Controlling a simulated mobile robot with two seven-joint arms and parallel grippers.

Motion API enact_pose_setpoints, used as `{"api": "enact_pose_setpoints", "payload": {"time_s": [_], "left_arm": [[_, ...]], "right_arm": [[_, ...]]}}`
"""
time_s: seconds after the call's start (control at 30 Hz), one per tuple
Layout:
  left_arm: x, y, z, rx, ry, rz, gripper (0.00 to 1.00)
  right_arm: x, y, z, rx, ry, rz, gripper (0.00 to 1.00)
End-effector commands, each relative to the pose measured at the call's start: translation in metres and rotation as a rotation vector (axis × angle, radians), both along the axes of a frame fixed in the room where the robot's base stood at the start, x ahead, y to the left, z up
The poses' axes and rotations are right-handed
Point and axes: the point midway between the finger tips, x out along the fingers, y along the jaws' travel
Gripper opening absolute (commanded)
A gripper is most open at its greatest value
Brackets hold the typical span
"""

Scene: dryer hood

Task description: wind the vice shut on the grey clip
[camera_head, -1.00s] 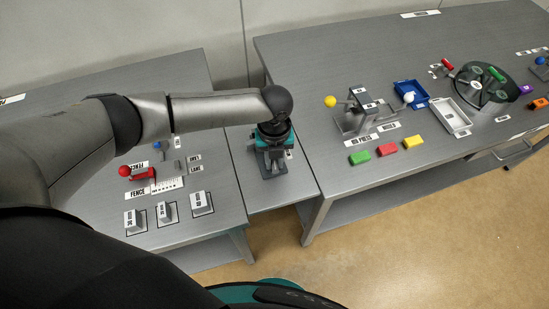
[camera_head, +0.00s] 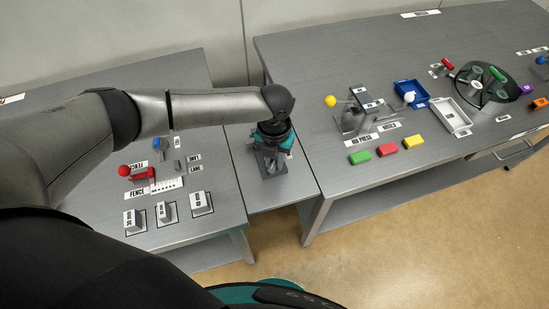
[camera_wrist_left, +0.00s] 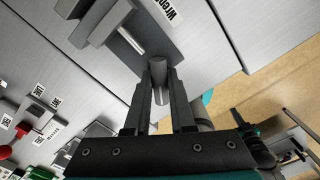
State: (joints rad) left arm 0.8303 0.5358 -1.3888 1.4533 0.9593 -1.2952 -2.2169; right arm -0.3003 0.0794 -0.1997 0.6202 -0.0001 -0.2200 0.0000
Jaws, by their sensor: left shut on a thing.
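The grey vice (camera_head: 272,167) stands on the narrow middle bench in the head view, partly hidden under my left wrist. In the left wrist view its dark body and jaws (camera_wrist_left: 105,22) are at the top, with a bright rod running towards my gripper. My left gripper (camera_wrist_left: 160,85) is shut on a grey cylindrical handle (camera_wrist_left: 159,72) at the end of that side of the vice. In the head view my left gripper (camera_head: 272,143) points down over the vice. I cannot make out the grey clip for certain in either view. My right gripper is not in view.
The left bench holds a red-knobbed fence (camera_head: 142,174) and several labelled grey blocks (camera_head: 166,211). The right bench holds a press (camera_head: 361,113), a blue tray (camera_head: 411,94), a white tray (camera_head: 451,117) and coloured blocks (camera_head: 387,149). Bench edges lie close on both sides of the vice.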

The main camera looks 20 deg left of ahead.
Motion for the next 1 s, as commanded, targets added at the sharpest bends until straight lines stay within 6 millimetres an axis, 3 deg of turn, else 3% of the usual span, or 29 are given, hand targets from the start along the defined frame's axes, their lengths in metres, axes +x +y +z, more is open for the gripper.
{"api": "enact_pose_setpoints", "payload": {"time_s": [0.27,0.53,0.87,1.0], "left_arm": [[-0.0017,0.0011,-0.0012,0.003,0.005,-0.009,0.00],[-0.0016,0.0012,-0.0014,0.003,0.004,-0.198,0.00],[-0.0016,0.0011,-0.0012,0.003,0.004,-0.226,0.00],[-0.0015,0.0010,-0.0015,0.002,0.004,-0.335,0.00]], "right_arm": [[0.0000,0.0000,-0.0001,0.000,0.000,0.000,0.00],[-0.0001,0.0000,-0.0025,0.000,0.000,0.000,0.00],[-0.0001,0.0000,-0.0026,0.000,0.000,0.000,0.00],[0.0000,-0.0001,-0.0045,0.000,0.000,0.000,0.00]]}}
